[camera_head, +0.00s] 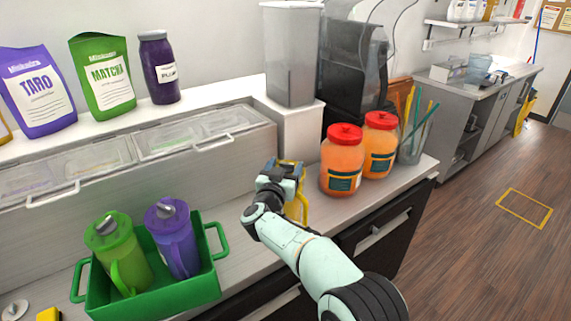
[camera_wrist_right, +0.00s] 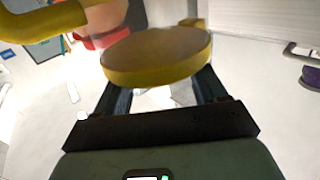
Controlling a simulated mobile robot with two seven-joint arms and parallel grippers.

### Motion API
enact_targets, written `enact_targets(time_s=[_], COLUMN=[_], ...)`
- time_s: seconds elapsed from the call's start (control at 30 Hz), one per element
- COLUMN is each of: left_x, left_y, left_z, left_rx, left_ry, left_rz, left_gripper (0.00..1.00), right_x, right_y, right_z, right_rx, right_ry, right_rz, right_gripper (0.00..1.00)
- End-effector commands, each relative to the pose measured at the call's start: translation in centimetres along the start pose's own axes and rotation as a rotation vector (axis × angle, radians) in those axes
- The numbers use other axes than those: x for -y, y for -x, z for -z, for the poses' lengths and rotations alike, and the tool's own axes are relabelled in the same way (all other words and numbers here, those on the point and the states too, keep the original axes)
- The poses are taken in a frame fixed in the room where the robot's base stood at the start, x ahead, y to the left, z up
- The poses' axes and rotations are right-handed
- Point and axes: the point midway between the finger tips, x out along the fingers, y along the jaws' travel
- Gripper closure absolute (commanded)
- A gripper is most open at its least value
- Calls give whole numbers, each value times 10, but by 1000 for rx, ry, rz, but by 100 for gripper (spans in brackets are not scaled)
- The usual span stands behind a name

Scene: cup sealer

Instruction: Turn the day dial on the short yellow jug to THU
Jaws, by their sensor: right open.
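The short yellow jug (camera_head: 298,208) stands on the counter in the head view, largely hidden behind my right gripper (camera_head: 279,175). Its yellow handle side shows to the right of my wrist. In the right wrist view, a round yellow part with a brownish flat face (camera_wrist_right: 155,55) fills the space in front of my right gripper (camera_wrist_right: 158,88). The gripper's fingers are apart, one toward each side of this round part, and their tips are partly hidden by it. I cannot tell whether they touch it. No day lettering is readable. My left gripper is not in view.
Two orange jars with red lids (camera_head: 342,160) stand close right of the jug, with a clear container of straws (camera_head: 415,140) beyond. A green tray (camera_head: 205,285) holds a green jug (camera_head: 118,250) and a purple jug (camera_head: 172,238) at left. A grey dispenser (camera_head: 290,55) stands behind.

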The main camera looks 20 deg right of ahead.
Motion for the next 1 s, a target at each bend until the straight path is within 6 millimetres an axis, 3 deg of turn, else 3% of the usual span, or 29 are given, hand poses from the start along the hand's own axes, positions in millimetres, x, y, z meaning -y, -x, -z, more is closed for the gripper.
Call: enact_targets(time_s=[0.33, 0.37, 0.5, 0.53, 1.0], left_x=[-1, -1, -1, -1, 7], left_y=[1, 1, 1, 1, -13], left_z=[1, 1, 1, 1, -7], left_rx=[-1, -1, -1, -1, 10], left_ry=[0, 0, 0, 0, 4], left_rz=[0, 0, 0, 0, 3], left_gripper=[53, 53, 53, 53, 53], right_x=[0, 0, 0, 0, -4], right_y=[-5, -5, -5, -5, -4], right_z=[-1, -1, -1, -1, -2], right_rx=[1, 1, 1, 1, 1], right_ry=[0, 0, 0, 0, -3], right_rz=[1, 1, 1, 1, 100], right_gripper=[29, 35, 81, 85, 85])
